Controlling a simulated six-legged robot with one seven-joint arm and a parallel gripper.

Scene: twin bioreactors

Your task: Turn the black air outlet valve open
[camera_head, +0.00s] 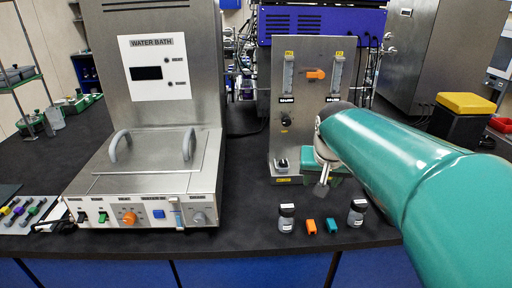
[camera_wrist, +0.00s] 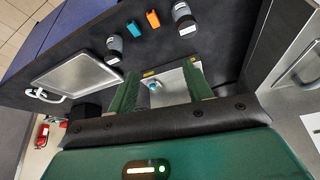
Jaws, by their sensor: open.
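The upright metal valve panel (camera_head: 308,110) stands right of the water bath. A black knob (camera_head: 286,119) sits midway down its left side, and a dark fitting (camera_head: 281,164) is low on the left above a yellow label. I cannot read which is the air outlet valve. My gripper (camera_head: 322,178) is low in front of the panel's right side, hiding what is behind it. In the wrist view its green fingers (camera_wrist: 160,88) are apart, with the panel's lower part and a small pale blue fitting (camera_wrist: 153,87) visible between them. Nothing is held.
Two small bottles (camera_head: 287,217) (camera_head: 356,213), an orange block (camera_head: 311,227) and a teal block (camera_head: 331,226) stand along the table's front. The water bath (camera_head: 150,150) fills the left. Bare table lies between bath and panel.

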